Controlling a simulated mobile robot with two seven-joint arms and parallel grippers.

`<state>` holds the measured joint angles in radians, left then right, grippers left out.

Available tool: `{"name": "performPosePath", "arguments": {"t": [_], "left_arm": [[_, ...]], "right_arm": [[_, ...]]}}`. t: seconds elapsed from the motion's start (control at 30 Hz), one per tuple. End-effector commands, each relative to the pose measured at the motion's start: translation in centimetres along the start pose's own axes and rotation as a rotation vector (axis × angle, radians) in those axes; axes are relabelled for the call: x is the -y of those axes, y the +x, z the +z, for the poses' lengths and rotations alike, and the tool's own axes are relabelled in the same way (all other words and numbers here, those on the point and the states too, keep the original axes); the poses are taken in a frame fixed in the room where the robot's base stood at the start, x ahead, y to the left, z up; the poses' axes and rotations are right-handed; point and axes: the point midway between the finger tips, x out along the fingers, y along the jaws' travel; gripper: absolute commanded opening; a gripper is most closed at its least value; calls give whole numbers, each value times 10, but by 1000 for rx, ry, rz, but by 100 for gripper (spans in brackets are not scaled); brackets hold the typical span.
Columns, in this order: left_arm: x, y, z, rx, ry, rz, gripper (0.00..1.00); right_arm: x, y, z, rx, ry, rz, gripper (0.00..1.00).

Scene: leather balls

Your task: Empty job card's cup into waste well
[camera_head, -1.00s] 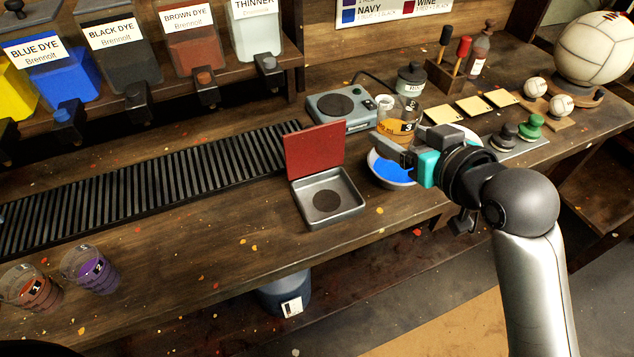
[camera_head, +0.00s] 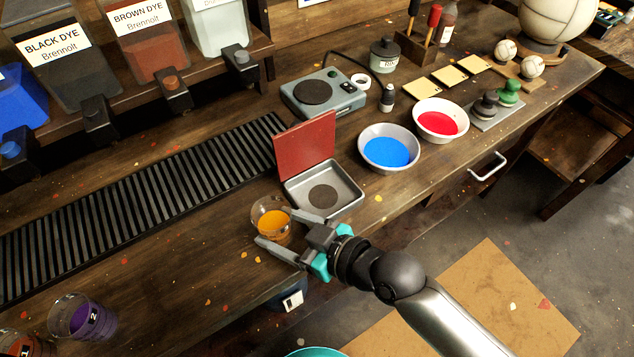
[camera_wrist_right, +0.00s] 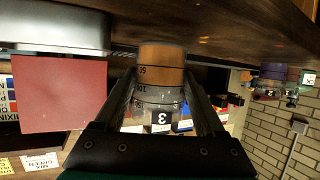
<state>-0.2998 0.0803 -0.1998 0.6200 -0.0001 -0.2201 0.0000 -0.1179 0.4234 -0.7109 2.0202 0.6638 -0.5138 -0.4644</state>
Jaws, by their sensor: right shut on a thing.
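My right gripper (camera_head: 282,233) is shut on a clear cup of orange-amber liquid (camera_head: 273,226), over the bench's front part. In the right wrist view the cup (camera_wrist_right: 160,90) sits between the fingers and bears the number 3. A square grey metal well (camera_head: 347,199) with a dark round centre and a raised red lid (camera_head: 306,146) is just beyond and to the right of the cup. In the head view, the cup looks upright and is not over the well. Cups 2 (camera_head: 82,317) and 1 (camera_head: 22,343) are at lower left. My left gripper is not in view.
A bowl of blue (camera_head: 388,149) and a bowl of red (camera_head: 440,121) stand right of the well. A hot-plate-like device (camera_head: 322,94) is behind. A black slatted grate (camera_head: 150,205) runs left. Several yellow cards (camera_head: 448,76) lie at the back right.

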Motion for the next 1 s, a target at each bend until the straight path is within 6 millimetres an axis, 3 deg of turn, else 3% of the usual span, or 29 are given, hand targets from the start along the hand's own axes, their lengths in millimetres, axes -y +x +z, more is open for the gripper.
{"name": "performPosePath", "arguments": {"t": [0.47,0.8,1.0], "left_arm": [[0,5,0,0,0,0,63],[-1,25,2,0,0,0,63],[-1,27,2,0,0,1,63]], "right_arm": [[-2,0,1,-8,30,-9,10],[-11,-2,-1,-29,168,-67,10],[-18,-8,-12,-41,261,-104,10]]}}
